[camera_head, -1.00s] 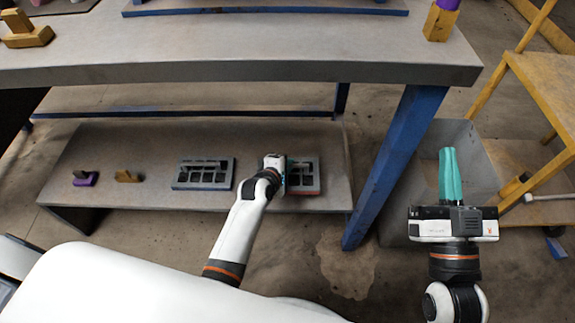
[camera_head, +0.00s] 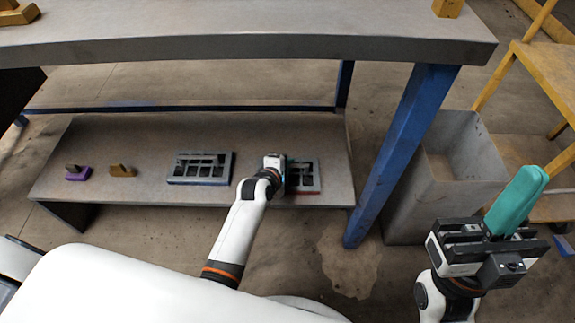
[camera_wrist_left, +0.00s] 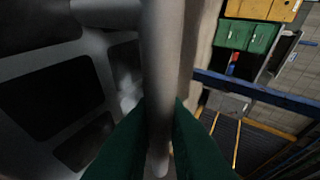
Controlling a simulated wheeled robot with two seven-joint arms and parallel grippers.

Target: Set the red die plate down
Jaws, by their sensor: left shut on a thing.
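The red die plate (camera_head: 305,176), a grey plate with dark openings and a red lower edge, is at the right end of the low shelf. My left gripper (camera_head: 281,174) is at its left side, shut on it. In the left wrist view the green fingertips (camera_wrist_left: 158,140) pinch a grey bar or edge, with the openwork plate (camera_wrist_left: 85,60) at left. I cannot tell whether its underside rests on the shelf. My right gripper (camera_head: 518,198) is shut and empty, away to the right.
The low grey shelf (camera_head: 130,143) also holds another grey die plate (camera_head: 200,168), a purple-based piece (camera_head: 78,172) and a yellow piece (camera_head: 122,170). A workbench (camera_head: 230,45) overhangs it. A blue leg (camera_head: 403,155) and a grey bin (camera_head: 450,175) stand at right.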

